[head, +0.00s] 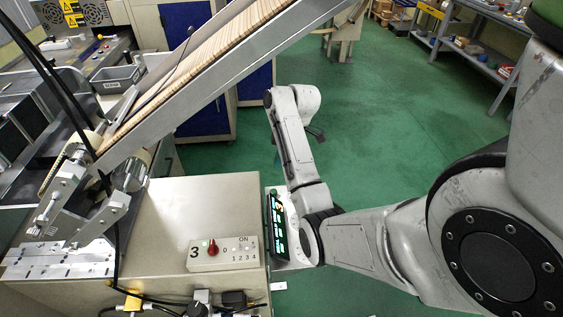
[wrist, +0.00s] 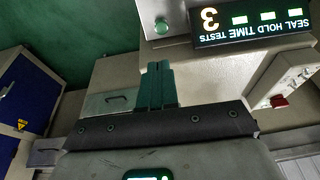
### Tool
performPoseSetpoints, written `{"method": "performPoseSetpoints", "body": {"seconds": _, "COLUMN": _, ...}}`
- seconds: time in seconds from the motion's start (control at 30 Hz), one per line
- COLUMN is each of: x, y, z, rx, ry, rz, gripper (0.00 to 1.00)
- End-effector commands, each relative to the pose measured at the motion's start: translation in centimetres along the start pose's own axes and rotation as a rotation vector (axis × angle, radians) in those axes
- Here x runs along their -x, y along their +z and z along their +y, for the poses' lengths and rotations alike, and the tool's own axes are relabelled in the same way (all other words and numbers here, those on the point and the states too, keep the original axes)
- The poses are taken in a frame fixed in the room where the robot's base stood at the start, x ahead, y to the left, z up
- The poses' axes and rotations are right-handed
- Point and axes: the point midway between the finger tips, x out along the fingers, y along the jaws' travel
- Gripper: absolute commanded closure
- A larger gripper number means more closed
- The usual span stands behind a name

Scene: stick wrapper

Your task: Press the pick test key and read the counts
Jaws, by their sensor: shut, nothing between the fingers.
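In the wrist view a dark display (wrist: 250,24) appears upside down, with an orange 3, several green blocks and the words SEAL, HOLD, TIME and TESTS. A round green key (wrist: 162,25) sits beside it on a pale panel; I see no label on it. My gripper (wrist: 157,68) is shut and empty, its dark green fingers pointing toward the panel and apart from the key in the picture. In the head view the lit display (head: 278,228) is seen edge-on at the cabinet's right side, too small to read. The fingers cannot be made out there.
A beige cabinet (head: 185,205) carries a switch box (head: 240,262) with a red knob, which also shows in the wrist view (wrist: 305,70). A sloping stick chute (head: 215,60) rises above the cabinet. Blue cabinets (head: 205,115) stand behind. The green floor (head: 390,130) is open at right.

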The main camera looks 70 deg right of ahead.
Motion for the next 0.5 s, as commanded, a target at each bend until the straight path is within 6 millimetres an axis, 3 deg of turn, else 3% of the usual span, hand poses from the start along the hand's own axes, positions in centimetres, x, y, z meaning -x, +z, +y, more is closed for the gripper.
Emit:
{"method": "performPoseSetpoints", "body": {"seconds": 0.03, "x": -1.9, "y": 0.1, "z": -0.1, "rx": 0.001, "ry": -0.006, "rz": -0.001, "gripper": 1.00}}
{"method": "performPoseSetpoints", "body": {"seconds": 0.5, "x": -9.2, "y": 0.8, "z": -0.3, "rx": 0.000, "ry": -0.005, "rz": -0.001, "gripper": 1.00}}
